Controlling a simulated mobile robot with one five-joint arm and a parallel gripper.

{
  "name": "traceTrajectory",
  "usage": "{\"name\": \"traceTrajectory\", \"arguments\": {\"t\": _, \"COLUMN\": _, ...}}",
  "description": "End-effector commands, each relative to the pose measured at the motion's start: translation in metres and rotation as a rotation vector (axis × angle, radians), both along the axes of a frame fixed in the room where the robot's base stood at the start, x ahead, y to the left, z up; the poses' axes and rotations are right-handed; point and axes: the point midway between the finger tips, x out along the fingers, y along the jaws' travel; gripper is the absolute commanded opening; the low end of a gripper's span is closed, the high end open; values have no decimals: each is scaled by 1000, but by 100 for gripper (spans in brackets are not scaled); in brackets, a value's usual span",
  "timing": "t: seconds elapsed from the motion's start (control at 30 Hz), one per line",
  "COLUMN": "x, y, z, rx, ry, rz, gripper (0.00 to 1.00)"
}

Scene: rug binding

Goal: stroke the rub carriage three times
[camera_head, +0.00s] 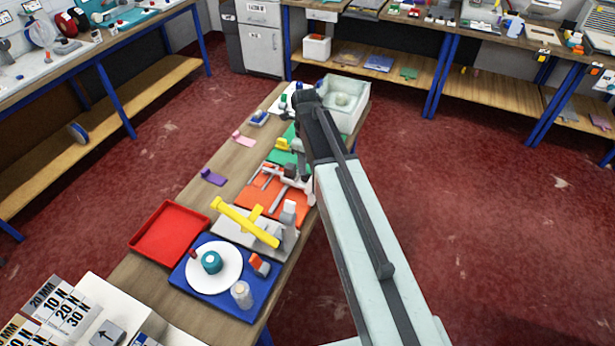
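My arm reaches in from the lower right over the right side of the narrow wooden bench (165,290). Its dark far end (306,108) is above the back of the bench. I cannot make out separate fingertips there. No part is clearly marked as the rub carriage. A grey plate (272,238) carries a yellow bar (245,223) with a crosspiece, lying slantwise, and a pale upright block (288,213). Behind it an orange mat (262,207) holds a grey metal fixture (282,184), partly hidden by my arm. I see no contact between my arm and these.
In front are a red tray (168,232) and a blue tray (215,304) with a white disc (214,270). A green mat (287,157) and a pale bin (350,118) are behind. Purple (213,177) and pink (243,138) pieces lie left. Red floor surrounds the bench.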

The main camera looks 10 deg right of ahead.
Motion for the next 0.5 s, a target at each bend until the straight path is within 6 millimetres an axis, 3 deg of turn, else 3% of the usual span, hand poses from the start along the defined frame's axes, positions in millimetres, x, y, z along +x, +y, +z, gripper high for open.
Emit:
{"name": "traceTrajectory", "arguments": {"t": 0.03, "x": 0, "y": -1, "z": -19, "rx": 0, "ry": 0, "rz": -1, "gripper": 38}}
{"name": "traceTrajectory", "arguments": {"t": 0.2, "x": 0, "y": -2, "z": -46, "rx": 0, "ry": 0, "rz": -2, "gripper": 38}}
{"name": "traceTrajectory", "arguments": {"t": 0.5, "x": 0, "y": -3, "z": -49, "rx": 0, "ry": 0, "rz": -3, "gripper": 38}}
